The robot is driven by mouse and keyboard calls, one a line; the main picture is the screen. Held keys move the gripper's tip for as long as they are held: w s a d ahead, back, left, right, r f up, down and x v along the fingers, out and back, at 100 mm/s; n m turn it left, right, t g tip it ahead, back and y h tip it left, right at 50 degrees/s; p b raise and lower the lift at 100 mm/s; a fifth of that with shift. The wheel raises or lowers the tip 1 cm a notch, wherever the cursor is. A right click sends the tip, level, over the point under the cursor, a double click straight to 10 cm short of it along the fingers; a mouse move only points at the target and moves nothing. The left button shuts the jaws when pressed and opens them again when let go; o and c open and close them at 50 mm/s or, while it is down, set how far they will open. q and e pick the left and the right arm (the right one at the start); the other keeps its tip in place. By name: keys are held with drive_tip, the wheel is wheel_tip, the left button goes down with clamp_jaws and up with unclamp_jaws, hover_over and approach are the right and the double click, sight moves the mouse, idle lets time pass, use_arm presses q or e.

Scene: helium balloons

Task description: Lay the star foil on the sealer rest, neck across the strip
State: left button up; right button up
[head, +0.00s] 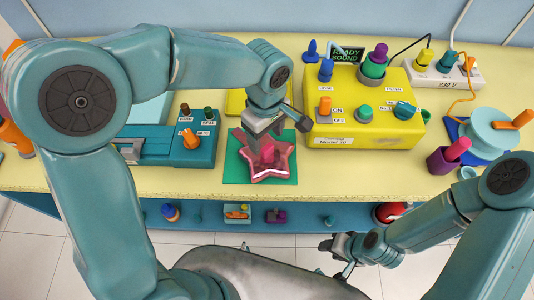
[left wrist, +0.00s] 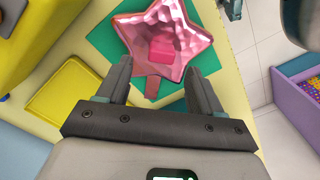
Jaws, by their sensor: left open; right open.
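The pink star foil (head: 278,168) lies on a green mat (head: 231,172) near the table's front edge. It also shows in the left wrist view (left wrist: 185,45), with a bright pink patch in its middle and its neck tab (left wrist: 152,88) pointing toward my gripper. My left gripper (head: 268,143) is above the star; its open fingers (left wrist: 157,72) stand either side of the neck, and I cannot tell whether they touch it. The teal sealer (head: 165,148), with an orange knob, is left of the mat, partly hidden by my left arm. My right gripper (head: 335,248) is open and empty in front of the table.
A yellow inflator box (head: 364,135) stands right of the mat. A yellow tray (head: 236,100) lies behind it. A ribbon spool (head: 490,132), a purple cup (head: 440,161) and a power strip (head: 445,75) are at the right. A blue shelf (head: 300,218) with small items runs below.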

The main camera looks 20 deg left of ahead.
sight(266, 147)
use_arm(q)
drive_tip(key=shift+s+d+f, duration=0.1)
drive_tip(key=shift+s+f, duration=0.1)
drive_tip(key=shift+f, duration=1.05)
drive_tip(key=shift+w+f, duration=0.15)
drive_tip(key=shift+f, duration=0.3)
drive_tip(key=shift+r, duration=0.1)
drive_tip(key=c, duration=0.7)
clamp_jaws()
drive_tip(key=shift+r, duration=0.1)
wheel_tip(266, 147, up, 20)
